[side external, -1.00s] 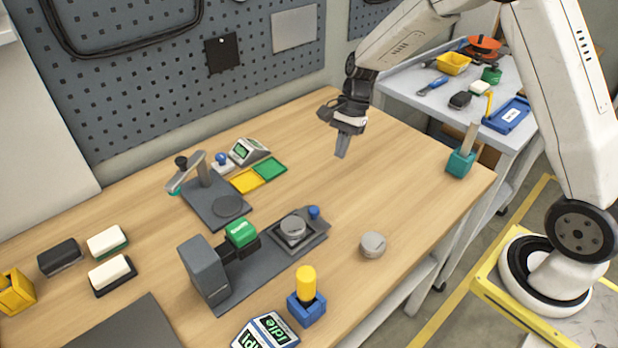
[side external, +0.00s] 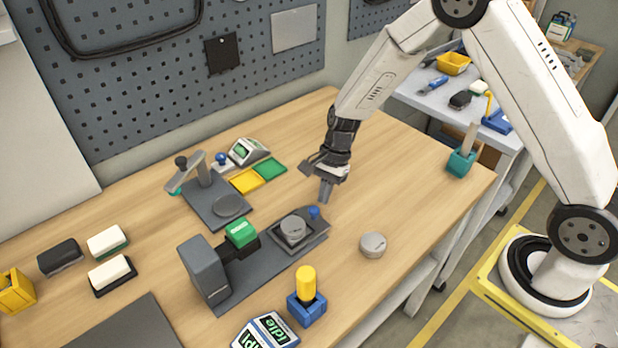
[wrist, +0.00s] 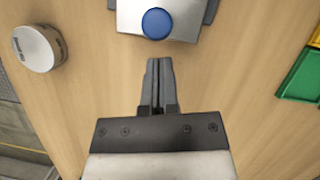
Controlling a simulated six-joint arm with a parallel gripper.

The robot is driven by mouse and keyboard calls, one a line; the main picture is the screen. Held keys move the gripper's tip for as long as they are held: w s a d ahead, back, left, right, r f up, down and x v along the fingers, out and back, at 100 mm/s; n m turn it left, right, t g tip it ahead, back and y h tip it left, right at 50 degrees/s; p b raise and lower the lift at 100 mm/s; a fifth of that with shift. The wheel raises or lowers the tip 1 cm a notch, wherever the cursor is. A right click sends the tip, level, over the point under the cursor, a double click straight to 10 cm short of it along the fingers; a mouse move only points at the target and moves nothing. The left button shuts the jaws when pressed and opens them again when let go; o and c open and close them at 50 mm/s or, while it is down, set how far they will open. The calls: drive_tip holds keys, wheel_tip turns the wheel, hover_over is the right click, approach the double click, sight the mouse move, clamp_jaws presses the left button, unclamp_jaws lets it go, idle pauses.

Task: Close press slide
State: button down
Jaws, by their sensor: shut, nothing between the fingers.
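The press (side external: 208,270) is a dark grey machine with a green-topped head (side external: 241,233) on the table. Its slide (side external: 318,229) is pulled out to the right, clear of the head. A grey round ingot (side external: 293,230) sits in the slide's holder. A blue knob (side external: 314,212) stands on the slide's outer end; it also shows in the wrist view (wrist: 157,24). My gripper (side external: 324,200) is shut and empty, pointing down just beyond the knob and apart from it. In the wrist view, the closed fingertips (wrist: 158,64) are a short gap from the slide's end.
A loose grey puck (side external: 373,245) lies right of the press. A yellow-handled tool stands in a blue holder (side external: 306,308) in front. A lever fixture (side external: 213,204) and yellow and green pads (side external: 268,169) lie behind. The table's right side is mostly clear.

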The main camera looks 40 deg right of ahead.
sight(282, 227)
drive_tip(key=shift+s+a, duration=0.1)
drive_tip(key=shift+a, duration=0.3)
drive_tip(key=shift+a, duration=0.1)
drive_tip(key=a, duration=1.2)
drive_tip(key=shift+w+d, duration=0.25)
drive_tip(key=shift+d, duration=0.5)
drive_tip(key=d, duration=0.1)
drive_tip(key=d+r, duration=0.1)
drive_tip(key=shift+w+d, duration=0.35)
drive_tip(key=shift+w, duration=0.05)
drive_tip(key=s+v, duration=0.1)
drive_tip(key=v, duration=0.8)
drive_tip(key=shift+w, duration=0.45)
